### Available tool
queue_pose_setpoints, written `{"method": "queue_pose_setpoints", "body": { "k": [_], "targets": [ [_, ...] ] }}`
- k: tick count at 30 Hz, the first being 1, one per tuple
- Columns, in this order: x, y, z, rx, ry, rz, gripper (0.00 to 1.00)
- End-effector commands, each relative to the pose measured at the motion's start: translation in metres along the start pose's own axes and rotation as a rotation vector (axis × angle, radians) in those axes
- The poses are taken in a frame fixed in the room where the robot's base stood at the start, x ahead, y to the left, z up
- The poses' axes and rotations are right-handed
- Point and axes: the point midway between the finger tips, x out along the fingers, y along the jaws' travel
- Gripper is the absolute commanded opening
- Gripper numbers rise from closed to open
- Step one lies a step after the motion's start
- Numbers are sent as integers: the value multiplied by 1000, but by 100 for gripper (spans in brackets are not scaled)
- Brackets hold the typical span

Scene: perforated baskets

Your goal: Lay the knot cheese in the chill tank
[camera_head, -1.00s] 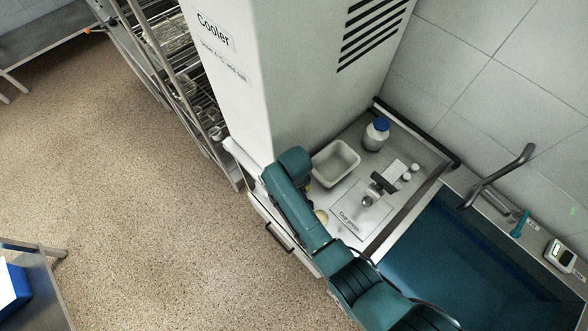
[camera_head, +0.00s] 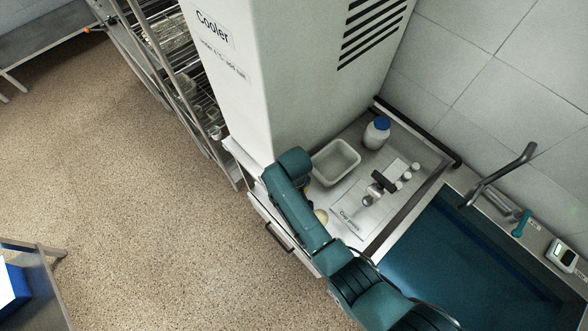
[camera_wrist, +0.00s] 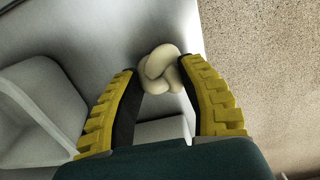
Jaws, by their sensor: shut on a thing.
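The knot cheese (camera_wrist: 163,66), a pale cream knotted lump, is between the fingertips of my gripper (camera_wrist: 160,75) in the wrist view. My gripper is shut on it, with a yellow ribbed finger on each side. In the head view my teal arm hides most of the gripper and the cheese; a small yellowish bit shows beside the wrist. The chill tank seems to be the large blue-filled basin (camera_head: 450,250) at the lower right of the head view, to the right of my gripper.
A white tub (camera_head: 335,162), a blue-capped bottle (camera_head: 376,132) and a small press (camera_head: 376,190) stand on the counter by the cooler (camera_head: 285,85). A pale round thing (camera_head: 321,216) lies beside my arm. A bent tap (camera_head: 498,175) rises behind the basin.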

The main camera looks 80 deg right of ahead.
Motion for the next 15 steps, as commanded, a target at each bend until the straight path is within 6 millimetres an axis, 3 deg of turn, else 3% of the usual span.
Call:
{"method": "queue_pose_setpoints", "body": {
  "k": [5,15],
  "targets": [
    [0,0,0,0,-1,-1,21],
    [-37,0,0,0,-1,0,21]
  ]
}}
